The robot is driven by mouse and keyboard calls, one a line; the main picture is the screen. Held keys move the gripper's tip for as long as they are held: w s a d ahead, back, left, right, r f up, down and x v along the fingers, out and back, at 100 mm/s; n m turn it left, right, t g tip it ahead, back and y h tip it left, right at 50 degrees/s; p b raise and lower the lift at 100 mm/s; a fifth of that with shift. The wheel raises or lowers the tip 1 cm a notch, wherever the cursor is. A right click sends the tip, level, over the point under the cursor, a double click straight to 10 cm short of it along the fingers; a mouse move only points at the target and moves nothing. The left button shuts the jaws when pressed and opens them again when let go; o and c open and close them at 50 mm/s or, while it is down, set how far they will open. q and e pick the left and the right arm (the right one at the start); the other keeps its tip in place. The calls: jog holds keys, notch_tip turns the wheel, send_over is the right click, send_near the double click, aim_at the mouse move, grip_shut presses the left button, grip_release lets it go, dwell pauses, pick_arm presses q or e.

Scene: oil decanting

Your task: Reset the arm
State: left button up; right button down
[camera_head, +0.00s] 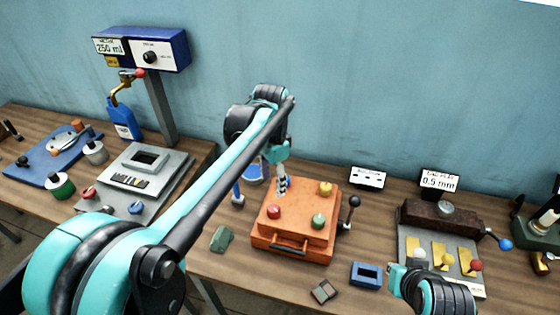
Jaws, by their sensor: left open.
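My left arm reaches in from the lower left across the middle of the view. My left gripper (282,184) is open and points down at the back left corner of an orange box (292,247); I cannot tell whether it touches the box. The box has red, yellow and green knobs on top and a dark handle in front. A blue bottle (124,120) stands under the "250 ml" dispenser (145,50).
A grey control panel (172,172) and a blue board (55,165) with cans lie on the left table. A lever (350,208) stands right of the box. A gauge fixture (440,218) with yellow plates is at right. A blue frame (366,275) and green block (222,239) lie in front.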

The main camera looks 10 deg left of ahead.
pick_arm(q)
jog(key=s+a+f+n+t+b, duration=0.1)
jog(key=s+f+n+t+b, duration=0.1)
jog(key=s, duration=0.6)
jog(key=s+a+f+n+t+b, duration=0.1)
jog(key=s+f+n+t, duration=0.4)
jog(key=s+f+n, duration=0.1)
jog(key=shift+s+a+f+n+b, duration=0.2)
jog(key=shift+s+f+n+b, duration=0.25)
jog(key=shift+s, duration=0.45)
dwell(0.9)
